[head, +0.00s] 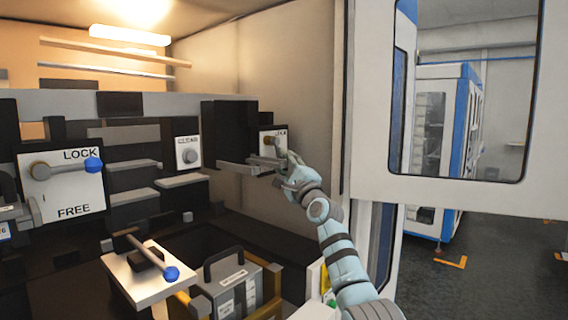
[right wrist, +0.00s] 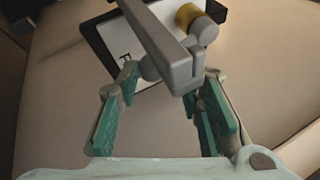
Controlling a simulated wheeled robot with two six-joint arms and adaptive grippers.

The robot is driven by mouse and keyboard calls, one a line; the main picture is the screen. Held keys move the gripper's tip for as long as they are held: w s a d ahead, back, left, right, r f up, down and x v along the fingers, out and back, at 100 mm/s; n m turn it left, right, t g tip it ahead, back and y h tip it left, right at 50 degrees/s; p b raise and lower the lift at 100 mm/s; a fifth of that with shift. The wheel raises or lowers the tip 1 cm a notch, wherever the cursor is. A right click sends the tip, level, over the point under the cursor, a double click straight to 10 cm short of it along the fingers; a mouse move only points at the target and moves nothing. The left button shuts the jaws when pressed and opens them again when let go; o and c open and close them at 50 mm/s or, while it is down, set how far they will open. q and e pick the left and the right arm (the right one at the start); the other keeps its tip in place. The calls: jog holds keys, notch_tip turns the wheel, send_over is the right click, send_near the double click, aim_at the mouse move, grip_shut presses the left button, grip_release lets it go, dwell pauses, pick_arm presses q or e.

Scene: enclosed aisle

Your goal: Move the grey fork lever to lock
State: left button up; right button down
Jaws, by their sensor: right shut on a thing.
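The grey fork lever (head: 265,161) sits on the right-hand panel, in front of a white plate (head: 270,143) marked LOCK. In the right wrist view the lever (right wrist: 165,40) is a thick grey bar beside a brass-coloured hub (right wrist: 190,17), with part of the plate (right wrist: 105,45) behind it. My right gripper (head: 284,160) is at the lever. In the right wrist view its two green-padded fingers (right wrist: 170,78) stand on either side of the lever's near end, shut on it. The exact contact is partly hidden. My left gripper is out of view.
Another LOCK/FREE plate (head: 62,185) at left carries a blue-knobbed lever (head: 93,165). A CLEAR knob plate (head: 188,152) is between. Below are a second blue-knobbed lever (head: 171,273) and a grey handled case (head: 232,285). A white windowed door (head: 370,170) stands right of my arm.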

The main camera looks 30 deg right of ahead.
jog(key=shift+s+d+r, duration=0.1)
jog(key=shift+s+r, duration=0.05)
jog(key=shift+r, duration=0.45)
jog(key=c, duration=1.6)
grip_release()
jog(key=o, duration=0.7)
jog(key=shift+w+f, duration=0.3)
jog(key=shift+c, duration=0.2)
jog(key=shift+s+a, duration=0.2)
jog(key=v, duration=1.2)
